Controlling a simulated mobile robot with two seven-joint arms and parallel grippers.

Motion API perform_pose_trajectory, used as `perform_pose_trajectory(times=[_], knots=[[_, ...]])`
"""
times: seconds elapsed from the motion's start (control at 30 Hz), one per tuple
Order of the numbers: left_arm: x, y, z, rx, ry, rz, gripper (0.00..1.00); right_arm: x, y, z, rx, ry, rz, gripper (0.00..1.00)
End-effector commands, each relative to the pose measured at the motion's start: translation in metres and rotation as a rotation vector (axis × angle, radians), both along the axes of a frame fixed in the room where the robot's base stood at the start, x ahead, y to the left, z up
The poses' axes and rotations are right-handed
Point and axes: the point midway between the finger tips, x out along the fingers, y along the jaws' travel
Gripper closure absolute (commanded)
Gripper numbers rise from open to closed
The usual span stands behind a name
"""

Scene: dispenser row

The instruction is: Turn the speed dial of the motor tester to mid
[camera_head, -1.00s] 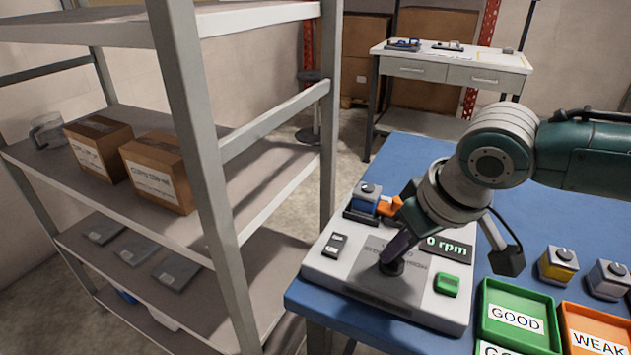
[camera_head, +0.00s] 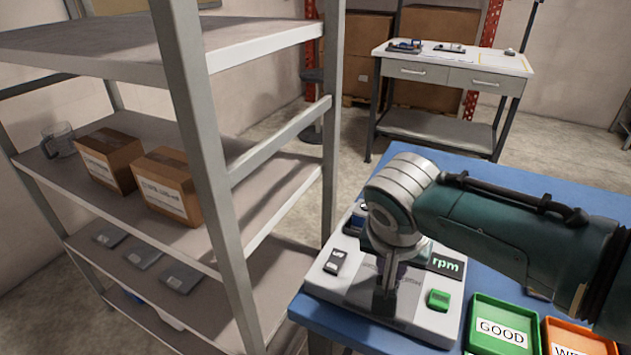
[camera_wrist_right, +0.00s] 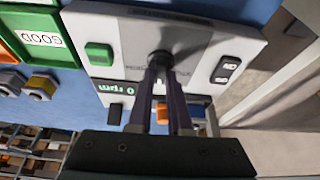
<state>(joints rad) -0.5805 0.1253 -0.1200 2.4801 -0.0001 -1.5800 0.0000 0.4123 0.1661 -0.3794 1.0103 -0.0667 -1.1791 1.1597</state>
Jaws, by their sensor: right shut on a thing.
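The motor tester (camera_head: 330,288) is a light grey box on the blue bench, with a green button (camera_head: 438,299), a black switch (camera_head: 335,262) and a display reading "rpm" (camera_head: 446,264). In the right wrist view its display (camera_wrist_right: 115,88) reads "0 rpm". The dark round speed dial (camera_wrist_right: 160,60) is on the tester's panel. My right gripper (camera_wrist_right: 161,68) is shut on the dial, its two fingers around it. In the head view my arm hides the dial's setting and most of the fingers. A blue motor with an orange part (camera_wrist_right: 162,113) sits at the tester's edge. My left gripper is not in view.
A green GOOD tray (camera_head: 503,325) and an orange tray (camera_head: 570,335) stand right of the tester. A grey shelf rack (camera_head: 205,150) with cardboard boxes rises close on the left. A white table (camera_head: 455,60) stands behind.

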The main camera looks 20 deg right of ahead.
Motion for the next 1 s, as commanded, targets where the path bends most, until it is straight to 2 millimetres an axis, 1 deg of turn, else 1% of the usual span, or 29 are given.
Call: perform_pose_trajectory(times=[0.2,0.5,0.7,1.0], knots=[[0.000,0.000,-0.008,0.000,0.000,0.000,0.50,0.000,0.002,-0.003,0.003,0.003,-0.174,1.00],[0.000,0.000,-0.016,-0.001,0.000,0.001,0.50,0.001,0.001,-0.002,0.001,0.001,-0.334,1.00],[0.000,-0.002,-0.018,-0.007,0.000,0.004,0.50,0.002,0.001,-0.002,0.000,0.001,-0.381,1.00],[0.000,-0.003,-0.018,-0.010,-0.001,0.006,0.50,0.002,0.001,-0.001,0.001,0.000,-0.395,1.00]])
